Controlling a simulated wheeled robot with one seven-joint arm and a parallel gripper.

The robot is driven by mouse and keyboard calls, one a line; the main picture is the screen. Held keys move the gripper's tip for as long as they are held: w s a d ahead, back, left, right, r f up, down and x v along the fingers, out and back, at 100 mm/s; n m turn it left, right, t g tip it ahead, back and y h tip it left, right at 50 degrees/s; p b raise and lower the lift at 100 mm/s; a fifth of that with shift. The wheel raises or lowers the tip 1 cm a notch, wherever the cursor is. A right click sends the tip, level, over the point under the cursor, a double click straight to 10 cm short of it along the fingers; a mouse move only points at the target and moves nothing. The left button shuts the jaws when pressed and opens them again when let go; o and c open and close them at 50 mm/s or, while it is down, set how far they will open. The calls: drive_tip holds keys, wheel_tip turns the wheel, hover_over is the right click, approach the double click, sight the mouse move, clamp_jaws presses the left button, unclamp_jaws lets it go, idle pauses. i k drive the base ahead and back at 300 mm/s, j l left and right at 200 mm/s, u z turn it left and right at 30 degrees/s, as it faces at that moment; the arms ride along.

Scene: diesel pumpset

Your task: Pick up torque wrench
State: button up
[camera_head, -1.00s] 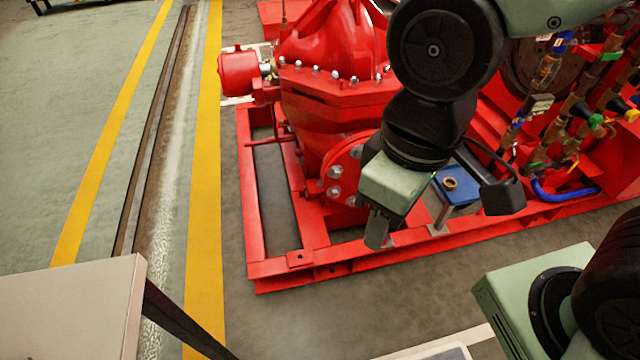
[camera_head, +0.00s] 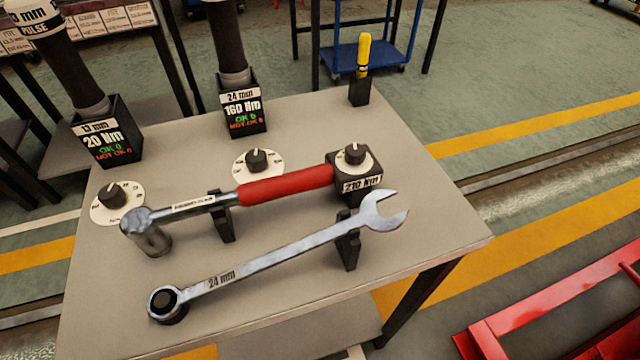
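The torque wrench (camera_head: 284,186) has a red grip and a silver shaft and head. It lies across black holders on a table (camera_head: 425,215), with its socket head at the left and its red handle toward a dark block marked 230 Nm (camera_head: 357,175). A silver 24 mm combination wrench (camera_head: 290,250) lies in front of it, also resting on a black holder. My gripper is not in view now.
Black tool holders marked 20 Nm (camera_head: 108,143) and 160 Nm (camera_head: 243,112) stand at the table's back. A yellow-handled tool (camera_head: 363,58) stands in a small box. Dials (camera_head: 118,200) sit on the tabletop. A red frame (camera_head: 560,310) is at the lower right.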

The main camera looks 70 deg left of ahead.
sight(141, 225)
drive_tip(key=l+u, duration=0.1)
drive_tip(key=u, duration=0.4)
drive_tip(key=l+u, duration=0.1)
drive_tip(key=u, duration=0.85)
drive_tip(key=l+u, duration=0.1)
drive_tip(key=u, duration=0.4)
drive_tip(key=k+u, duration=0.1)
drive_tip(key=u, duration=0.4)
